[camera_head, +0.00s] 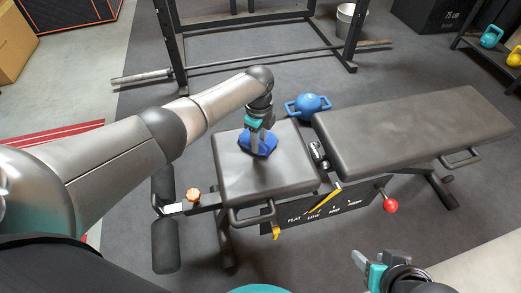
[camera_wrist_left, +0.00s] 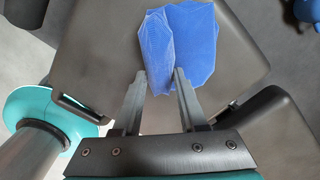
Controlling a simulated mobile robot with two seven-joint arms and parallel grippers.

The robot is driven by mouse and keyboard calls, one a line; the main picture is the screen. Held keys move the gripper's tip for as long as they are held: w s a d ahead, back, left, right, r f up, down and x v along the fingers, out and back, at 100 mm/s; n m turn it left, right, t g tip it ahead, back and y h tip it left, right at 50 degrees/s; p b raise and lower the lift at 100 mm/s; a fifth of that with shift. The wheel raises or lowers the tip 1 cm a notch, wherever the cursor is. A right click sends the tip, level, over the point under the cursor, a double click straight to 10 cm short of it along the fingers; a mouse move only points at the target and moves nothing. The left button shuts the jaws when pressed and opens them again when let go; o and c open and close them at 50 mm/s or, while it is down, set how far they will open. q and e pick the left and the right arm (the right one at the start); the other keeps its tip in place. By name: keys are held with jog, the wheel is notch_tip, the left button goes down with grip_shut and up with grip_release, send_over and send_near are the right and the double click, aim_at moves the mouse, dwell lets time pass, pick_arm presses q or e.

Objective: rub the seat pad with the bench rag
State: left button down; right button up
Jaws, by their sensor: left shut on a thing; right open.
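The bench rag (camera_head: 259,142) is a blue cloth. It lies at the seat pad's middle in the head view and shows folded and ridged in the left wrist view (camera_wrist_left: 196,40). My left gripper (camera_head: 257,137) is shut on the rag from above; its fingertips (camera_wrist_left: 163,75) pinch a fold of it. The seat pad (camera_head: 240,182) is a dark grey square cushion, also seen under the rag in the left wrist view (camera_wrist_left: 100,45). The rag seems to touch the pad. My right gripper (camera_head: 372,268) is open and empty at the bottom right, away from the bench.
The long back pad (camera_head: 415,125) adjoins the seat on the right. A red-knobbed lever (camera_head: 390,205) and a side handle (camera_head: 250,216) stick out in front. A rack with a bar (camera_head: 140,78) stands behind.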

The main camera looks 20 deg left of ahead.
pick_arm(q)
jog(key=shift+w+a+f+b, duration=0.15)
jog(key=shift+w+a+b, duration=0.15)
jog(key=shift+r+p, duration=0.2)
jog(key=shift+p, duration=0.1)
jog(key=shift+s+d+r+p, duration=0.15)
jog(key=shift+s+d+p, duration=0.25)
jog(key=shift+p, duration=0.5)
jog(key=s+d+p, duration=0.1)
jog(key=p, duration=0.1)
jog(key=s+d+p, duration=0.1)
jog(key=s+p, duration=0.1)
jog(key=p, duration=0.1)
jog(key=shift+s+d, duration=0.15)
jog(key=shift+s, duration=0.15)
jog(key=shift+s+d+p, duration=0.4)
jog(key=shift+s+p, duration=0.2)
jog(key=shift+p, duration=0.1)
jog(key=shift+s+d+f+p, duration=0.2)
jog(key=shift+s+d+p, duration=0.15)
jog(key=shift+s+p, duration=0.15)
pick_arm(e)
notch_tip(320, 180, up, 8)
jog(key=shift+r, duration=0.25)
